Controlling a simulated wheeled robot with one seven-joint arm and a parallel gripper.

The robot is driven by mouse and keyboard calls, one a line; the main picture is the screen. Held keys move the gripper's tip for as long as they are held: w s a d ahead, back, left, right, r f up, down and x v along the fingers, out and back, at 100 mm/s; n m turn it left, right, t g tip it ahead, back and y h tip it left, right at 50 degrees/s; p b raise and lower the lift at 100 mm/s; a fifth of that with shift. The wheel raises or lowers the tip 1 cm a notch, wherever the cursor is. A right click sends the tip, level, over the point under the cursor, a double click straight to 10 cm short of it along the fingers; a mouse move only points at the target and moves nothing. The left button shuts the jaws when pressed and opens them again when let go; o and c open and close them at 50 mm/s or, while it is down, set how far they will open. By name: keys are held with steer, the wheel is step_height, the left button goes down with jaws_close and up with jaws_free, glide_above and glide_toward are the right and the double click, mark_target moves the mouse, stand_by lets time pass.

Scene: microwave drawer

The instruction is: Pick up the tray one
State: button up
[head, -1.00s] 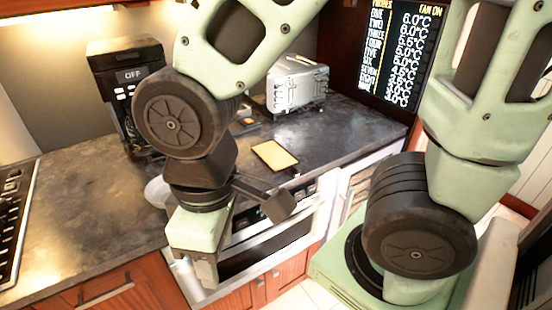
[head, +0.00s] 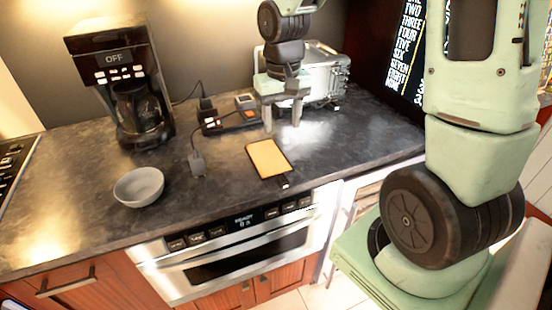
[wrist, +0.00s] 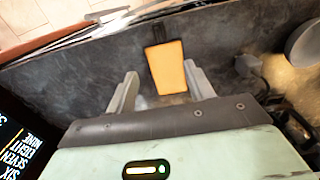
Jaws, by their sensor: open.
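A flat tan rectangular board with a dark edge and a short dark handle, which looks like the tray (head: 268,158), lies on the dark counter. In the wrist view the tray (wrist: 167,67) is ahead of and between my open fingers, its handle pointing away. My gripper (head: 282,124) is open and empty, behind the tray in the head view with its fingers pointing down. It also shows in the wrist view (wrist: 160,72). The fingers look apart from the tray; their exact height above the counter is hard to tell.
A grey bowl (head: 138,186) and a coffee maker (head: 128,85) stand on the left. A power strip with plugs (head: 228,120) lies left of my gripper. A silver toaster-like appliance (head: 325,80) stands behind it. The drawer microwave (head: 240,248) sits below the counter edge.

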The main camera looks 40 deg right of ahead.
mark_target(281, 181)
step_height(281, 181, down, 17)
steer(key=shift+s+a+r+p, duration=0.1)
steer(key=shift+s+r+p, duration=0.1)
steer(key=shift+p, duration=0.7)
jaws_close()
